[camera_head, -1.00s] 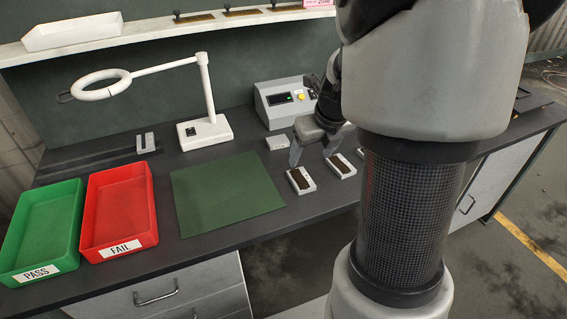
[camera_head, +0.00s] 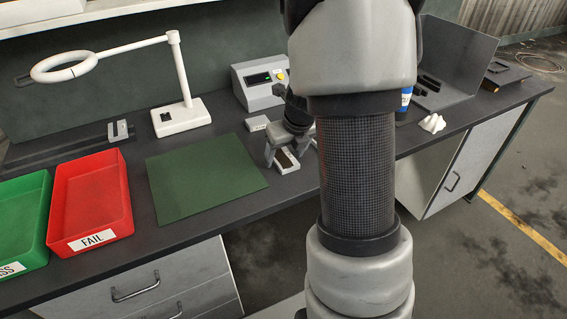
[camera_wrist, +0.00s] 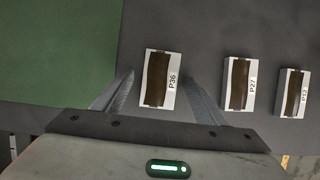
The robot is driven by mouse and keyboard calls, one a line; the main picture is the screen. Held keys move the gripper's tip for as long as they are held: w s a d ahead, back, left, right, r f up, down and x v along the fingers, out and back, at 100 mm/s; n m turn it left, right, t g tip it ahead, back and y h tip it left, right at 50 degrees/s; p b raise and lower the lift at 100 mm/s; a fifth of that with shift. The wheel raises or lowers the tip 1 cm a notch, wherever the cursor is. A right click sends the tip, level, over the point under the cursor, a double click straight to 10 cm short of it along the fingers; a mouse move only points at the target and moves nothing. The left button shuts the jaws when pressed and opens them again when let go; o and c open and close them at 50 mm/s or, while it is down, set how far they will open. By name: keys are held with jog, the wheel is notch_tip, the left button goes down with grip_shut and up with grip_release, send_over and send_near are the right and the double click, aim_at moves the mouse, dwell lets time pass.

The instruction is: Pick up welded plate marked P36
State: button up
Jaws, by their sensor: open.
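The welded plate marked P36 (camera_wrist: 157,80) is a small white block with a brown weld strip, lying on the dark bench top. In the wrist view it sits between and a little beyond the fingertips of my open gripper (camera_wrist: 160,88). In the head view my gripper (camera_head: 284,158) is low over the bench with the P36 plate (camera_head: 286,162) between its fingers. I cannot tell whether the fingers touch it. Plates P27 (camera_wrist: 240,84) and a third plate (camera_wrist: 292,93), its label hard to read, lie to the right in the wrist view.
A green mat (camera_head: 205,175) lies left of the plates. Red FAIL tray (camera_head: 128,205) and green PASS tray (camera_head: 42,235) stand further left. A magnifier lamp (camera_head: 181,118) and a grey device with a display (camera_head: 243,92) stand behind. My arm hides part of the bench.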

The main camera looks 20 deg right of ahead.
dwell(0.4)
grip_shut()
jog(key=shift+r, duration=0.15)
